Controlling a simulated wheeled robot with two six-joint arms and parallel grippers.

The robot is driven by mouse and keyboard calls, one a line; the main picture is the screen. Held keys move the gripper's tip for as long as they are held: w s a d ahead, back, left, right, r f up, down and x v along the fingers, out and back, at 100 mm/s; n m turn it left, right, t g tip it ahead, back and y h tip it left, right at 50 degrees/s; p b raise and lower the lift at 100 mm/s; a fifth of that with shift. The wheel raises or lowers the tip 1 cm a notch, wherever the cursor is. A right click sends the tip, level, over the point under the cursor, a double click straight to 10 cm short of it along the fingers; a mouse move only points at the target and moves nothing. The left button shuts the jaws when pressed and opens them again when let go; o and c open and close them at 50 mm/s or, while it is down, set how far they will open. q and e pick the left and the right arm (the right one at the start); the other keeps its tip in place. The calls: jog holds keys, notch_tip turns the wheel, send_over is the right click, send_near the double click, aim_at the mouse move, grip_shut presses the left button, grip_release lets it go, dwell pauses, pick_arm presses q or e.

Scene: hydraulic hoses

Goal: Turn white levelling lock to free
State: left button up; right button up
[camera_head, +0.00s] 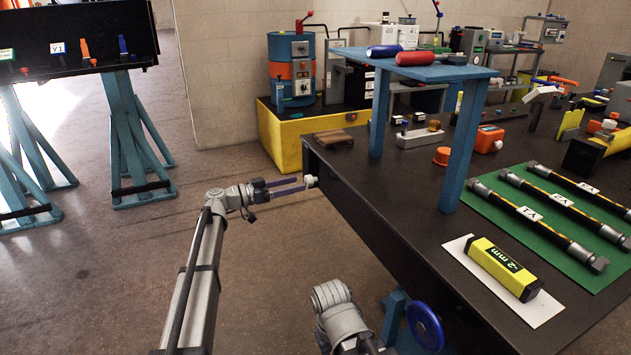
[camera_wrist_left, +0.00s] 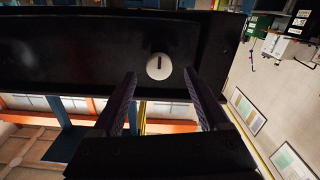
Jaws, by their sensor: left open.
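The white levelling lock (camera_head: 310,181) is a small white round knob on the end face of the dark bench, near its far left corner. In the left wrist view the lock (camera_wrist_left: 158,67) shows as a white disc with a short dark mark that looks upright in that picture. My left gripper (camera_head: 298,186) is open, its two dark fingers pointing at the lock. In the left wrist view the lock lies ahead, between the lines of the fingertips (camera_wrist_left: 160,76); whether they touch it I cannot tell. My right arm shows at the bottom, but its jaws do not.
The dark bench (camera_head: 400,205) carries a blue stand (camera_head: 425,70), hoses on a green mat (camera_head: 490,200) and a yellow "-2 mm" block (camera_head: 502,268). A blue handwheel (camera_head: 425,326) is at the bench's near side. Floor left of the bench is clear.

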pick_arm(q)
jog(key=x, duration=0.8)
jog(key=shift+s+a, duration=0.1)
grip_shut()
dwell(0.5)
